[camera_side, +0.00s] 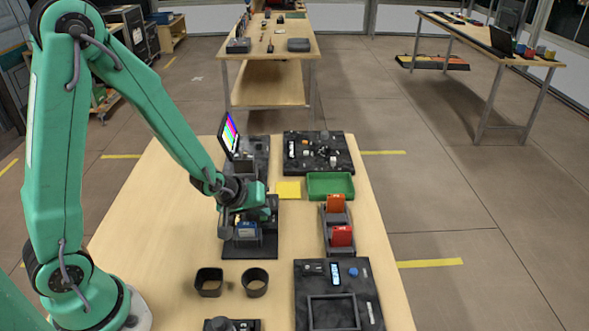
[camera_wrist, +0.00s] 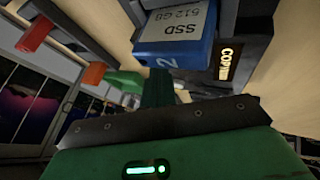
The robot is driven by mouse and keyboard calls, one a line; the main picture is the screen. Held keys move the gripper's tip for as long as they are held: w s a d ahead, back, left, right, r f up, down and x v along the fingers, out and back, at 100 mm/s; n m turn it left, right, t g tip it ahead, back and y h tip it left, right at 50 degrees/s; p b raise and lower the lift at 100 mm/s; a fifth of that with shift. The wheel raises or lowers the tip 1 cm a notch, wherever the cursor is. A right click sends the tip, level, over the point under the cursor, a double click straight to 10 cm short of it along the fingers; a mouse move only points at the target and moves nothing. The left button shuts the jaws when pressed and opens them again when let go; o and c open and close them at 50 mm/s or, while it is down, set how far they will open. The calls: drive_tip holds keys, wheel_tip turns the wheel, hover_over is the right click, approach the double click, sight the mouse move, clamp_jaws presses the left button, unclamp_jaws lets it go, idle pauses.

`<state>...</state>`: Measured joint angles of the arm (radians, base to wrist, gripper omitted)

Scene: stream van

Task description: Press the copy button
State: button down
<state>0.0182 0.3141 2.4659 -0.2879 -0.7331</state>
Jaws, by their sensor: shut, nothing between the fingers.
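The black copier (camera_side: 262,252) stands on the table below my gripper, with a blue SSD (camera_side: 246,229) standing in its front. In the wrist view the blue SSD (camera_wrist: 175,52) is large, with a white "512 GB" label and a "2" on its edge. A dark plate with lettering that looks like "COPIER" (camera_wrist: 229,60) is right of it. My gripper (camera_side: 262,213) is shut and empty, low over the copier; its green fingers (camera_wrist: 159,86) point toward the SSD in the wrist view. I cannot make out the copy button; the gripper may hide it.
A yellow pad (camera_side: 289,189) and a green tray (camera_side: 330,185) lie right of the gripper. A rack holds orange (camera_side: 336,203) and red (camera_side: 342,236) drives. A small tilted screen (camera_side: 229,136) stands behind. Two dark cups (camera_side: 209,282) (camera_side: 255,282) stand in front. The table's left side is clear.

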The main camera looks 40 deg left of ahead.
sight(261, 219)
drive_tip(key=shift+r, duration=0.8)
drive_tip(key=shift+r, duration=2.5)
drive_tip(key=shift+s+r, duration=0.1)
drive_tip(key=s+r+m+g, duration=0.1)
drive_tip(key=s+r+m, duration=0.7)
drive_tip(key=s+r, duration=0.6)
drive_tip(key=s, duration=0.3)
drive_tip(key=shift+s+a+r+g, duration=0.2)
drive_tip(key=shift+s+a+g, duration=0.1)
drive_tip(key=shift+a+g, duration=0.1)
